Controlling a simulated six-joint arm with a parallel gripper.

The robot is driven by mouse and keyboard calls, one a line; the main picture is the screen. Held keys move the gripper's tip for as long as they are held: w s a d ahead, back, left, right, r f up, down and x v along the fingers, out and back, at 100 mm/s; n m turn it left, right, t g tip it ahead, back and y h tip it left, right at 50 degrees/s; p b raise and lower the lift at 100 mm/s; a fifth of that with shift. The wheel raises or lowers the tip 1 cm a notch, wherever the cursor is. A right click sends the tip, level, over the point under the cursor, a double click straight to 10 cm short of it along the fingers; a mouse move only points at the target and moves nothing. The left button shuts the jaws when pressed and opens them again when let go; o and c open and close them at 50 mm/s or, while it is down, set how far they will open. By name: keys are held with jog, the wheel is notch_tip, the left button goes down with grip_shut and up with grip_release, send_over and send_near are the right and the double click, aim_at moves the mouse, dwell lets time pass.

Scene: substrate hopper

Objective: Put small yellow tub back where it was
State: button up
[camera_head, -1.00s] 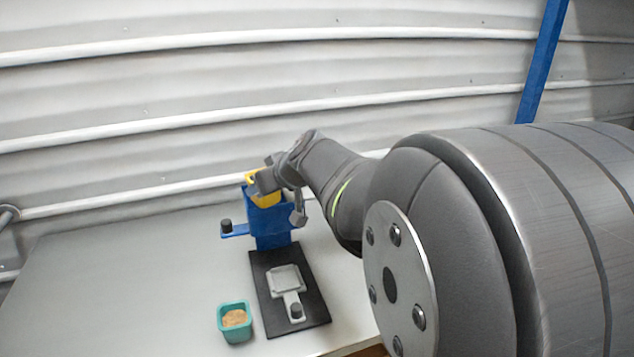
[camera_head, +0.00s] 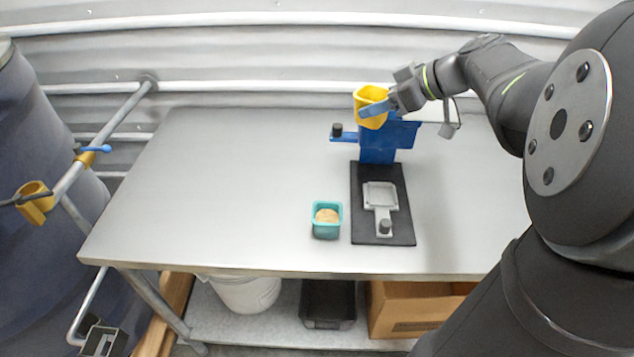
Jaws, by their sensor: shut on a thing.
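The small yellow tub (camera_head: 369,97) is held above the blue hopper (camera_head: 378,152) at the back of the table. My gripper (camera_head: 376,107) is shut on the tub, coming from the right. The tub looks tilted, and its inside is only partly seen. I cannot tell whether it touches the hopper, whose top is partly hidden behind it.
The hopper stands at the back of a black base (camera_head: 363,225) with a grey slide tray (camera_head: 379,196). A teal tub (camera_head: 327,232) with tan contents stands left of the base. The grey table (camera_head: 220,190) is clear on the left. A corrugated wall (camera_head: 250,60) is behind.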

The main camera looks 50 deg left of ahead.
jog(key=s+a+f+n+g+h, duration=0.25)
jog(key=s+f+n+g, duration=0.45)
jog(key=f, duration=0.6)
jog(key=s+a+f, duration=0.2)
jog(key=s+a+f+t, duration=0.1)
jog(key=s+a+f, duration=0.1)
jog(key=s+a, duration=0.1)
jog(key=s+a+f+t, duration=0.1)
jog(key=s+a+f, duration=0.1)
jog(key=a, duration=0.1)
jog(key=shift+s+a+f+m, duration=0.2)
jog(key=shift+s+m, duration=0.2)
jog(key=shift+f, duration=2)
jog(key=o, duration=0.9)
jog(key=shift+f, duration=0.1)
jog(key=v, duration=1.2)
jog(key=shift+s+r, duration=0.1)
jog(key=shift+r, duration=0.15)
